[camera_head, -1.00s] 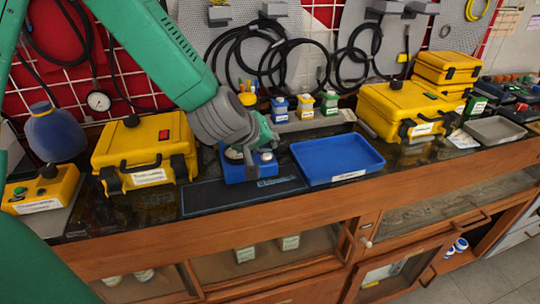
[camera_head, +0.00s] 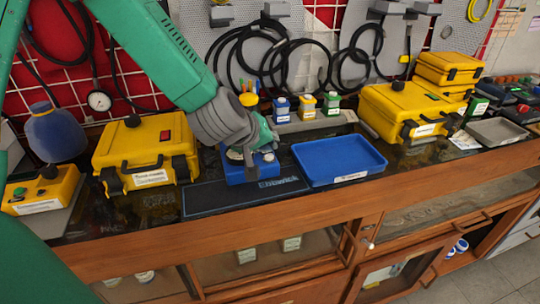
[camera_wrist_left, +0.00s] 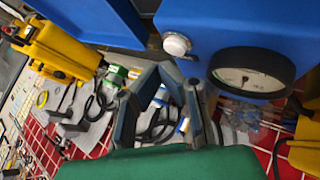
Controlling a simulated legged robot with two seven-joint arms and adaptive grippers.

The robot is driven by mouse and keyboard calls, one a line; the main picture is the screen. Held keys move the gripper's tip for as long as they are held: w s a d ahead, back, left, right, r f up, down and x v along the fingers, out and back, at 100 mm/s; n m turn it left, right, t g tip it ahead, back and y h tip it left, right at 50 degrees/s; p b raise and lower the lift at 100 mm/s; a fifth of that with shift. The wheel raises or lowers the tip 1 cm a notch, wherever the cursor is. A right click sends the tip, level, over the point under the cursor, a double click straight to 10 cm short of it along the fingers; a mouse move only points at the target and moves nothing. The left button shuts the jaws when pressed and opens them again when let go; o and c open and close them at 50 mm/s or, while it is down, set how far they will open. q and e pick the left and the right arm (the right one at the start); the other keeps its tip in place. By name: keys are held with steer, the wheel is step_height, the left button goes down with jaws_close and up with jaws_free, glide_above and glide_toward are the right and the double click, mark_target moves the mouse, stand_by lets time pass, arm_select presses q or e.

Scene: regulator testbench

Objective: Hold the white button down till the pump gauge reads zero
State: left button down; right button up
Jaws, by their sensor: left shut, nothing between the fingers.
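The blue pump unit (camera_head: 236,174) stands on the dark mat, partly hidden by my left gripper (camera_head: 262,148). In the left wrist view its blue body (camera_wrist_left: 215,25) carries a round white button (camera_wrist_left: 176,44) and a black-rimmed pump gauge (camera_wrist_left: 250,72). The gauge needle is too small to read surely. My left gripper also shows there (camera_wrist_left: 164,72), shut and empty, with its fingertips close by the white button. I cannot tell whether they touch it. My right gripper is not in view.
A blue tray (camera_head: 376,167) stands just right of the pump unit. A yellow case (camera_head: 104,155) is to its left, and small bottles (camera_head: 307,107) stand behind. The dark mat (camera_head: 205,200) is bare at the front. Another yellow case (camera_head: 376,126) stands further right.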

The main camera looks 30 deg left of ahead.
mark_target(269, 156)
arm_select(q)
steer(key=shift+a+f, duration=0.3)
steer(key=shift+f, duration=0.15)
steer(key=shift+d, duration=0.2)
steer(key=shift+a+f+b, duration=0.1)
steer(key=shift+f+b, duration=0.25)
steer(key=shift+b, duration=0.05)
steer(key=shift+s+r, duration=0.1)
stand_by(2.5)
steer(key=shift+d+r+p, duration=0.2)
steer(key=shift+r+p, duration=0.6)
steer(key=shift+p, duration=0.15)
step_height(269, 156, up, 5)
steer(key=p, duration=0.5)
steer(key=shift+r, duration=0.1)
